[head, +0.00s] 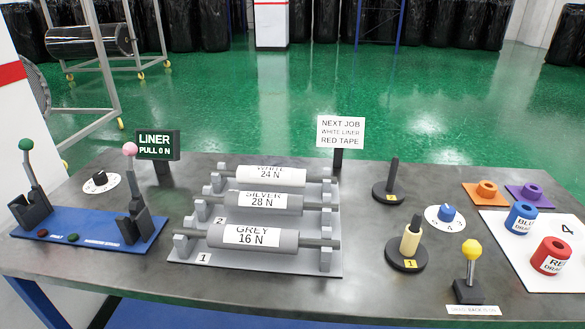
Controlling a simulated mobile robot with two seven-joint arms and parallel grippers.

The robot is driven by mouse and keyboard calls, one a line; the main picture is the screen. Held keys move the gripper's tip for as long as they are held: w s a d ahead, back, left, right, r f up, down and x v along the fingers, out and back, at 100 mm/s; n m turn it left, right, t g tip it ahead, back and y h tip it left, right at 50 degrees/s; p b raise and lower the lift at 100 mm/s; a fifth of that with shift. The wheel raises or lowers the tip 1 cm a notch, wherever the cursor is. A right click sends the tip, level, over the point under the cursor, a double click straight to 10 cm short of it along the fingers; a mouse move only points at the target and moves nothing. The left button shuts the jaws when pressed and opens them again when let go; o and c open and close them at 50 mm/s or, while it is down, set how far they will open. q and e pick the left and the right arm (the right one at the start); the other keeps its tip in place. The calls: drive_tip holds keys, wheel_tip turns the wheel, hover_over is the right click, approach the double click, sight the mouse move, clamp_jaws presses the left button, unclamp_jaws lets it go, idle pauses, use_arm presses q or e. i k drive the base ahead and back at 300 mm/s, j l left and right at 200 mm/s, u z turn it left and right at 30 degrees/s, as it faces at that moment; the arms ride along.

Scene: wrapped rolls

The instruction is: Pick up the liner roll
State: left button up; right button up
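Three labelled rolls lie on a grey stepped rack (330,262). The rear one is the white roll (290,184), marked 24 N; its label's upper part is cut by the viewing angle. The middle one is the silver roll (245,212), marked 28 N. The front one is the grey roll (295,244), marked 16 N. Each rests level on a bar across end supports. A white sign (340,132) reads "NEXT JOB WHITE LINER RED TAPE". Neither of my grippers shows in the head view.
Left of the rack is a blue base (85,240) with upright levers, below a "LINER PULL 0 N" display (158,145). To the right stand two spindles (391,178), a yellow-knobbed lever (471,250), a blue roll (521,218) and a red roll (551,256). Bare tabletop (370,280) lies right of the rack.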

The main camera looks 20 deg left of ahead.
sight(250, 174)
drive_tip(key=u, duration=1.5)
drive_tip(key=j, duration=1.5)
drive_tip(key=z, duration=0.05)
